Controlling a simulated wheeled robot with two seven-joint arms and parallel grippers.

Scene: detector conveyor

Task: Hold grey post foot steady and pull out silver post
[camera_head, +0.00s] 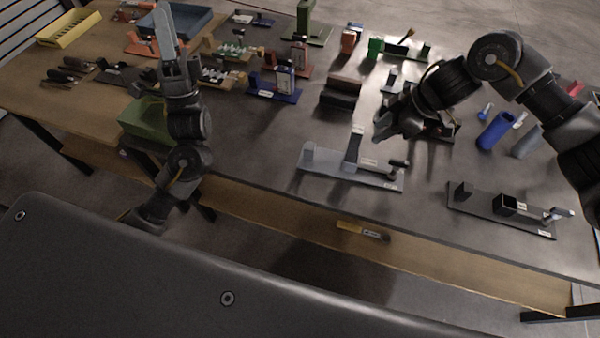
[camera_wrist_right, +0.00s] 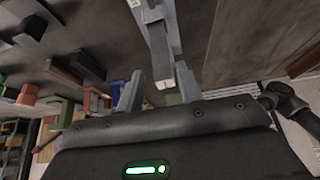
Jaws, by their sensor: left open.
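The light grey post foot (camera_head: 340,172) is a long flat plate near the front edge of the dark table, with a block at its left end and a dark-tipped part at its right. The silver post (camera_head: 354,149) rises from it; its top also shows in the right wrist view (camera_wrist_right: 159,45). My right gripper (camera_head: 381,130) is just right of and behind the post. In the right wrist view its fingers (camera_wrist_right: 160,88) are apart, with the post's end seen between them and gaps on both sides. My left gripper (camera_head: 166,25) is open and empty, far left of the foot, pointing away.
A dark fixture (camera_head: 485,204) lies to the right near the front edge. Blue and red fixtures (camera_head: 283,88) and dark blocks (camera_head: 342,93) stand behind. A green box (camera_head: 147,118) is by my left arm. Bare table (camera_head: 250,135) lies left of the foot.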

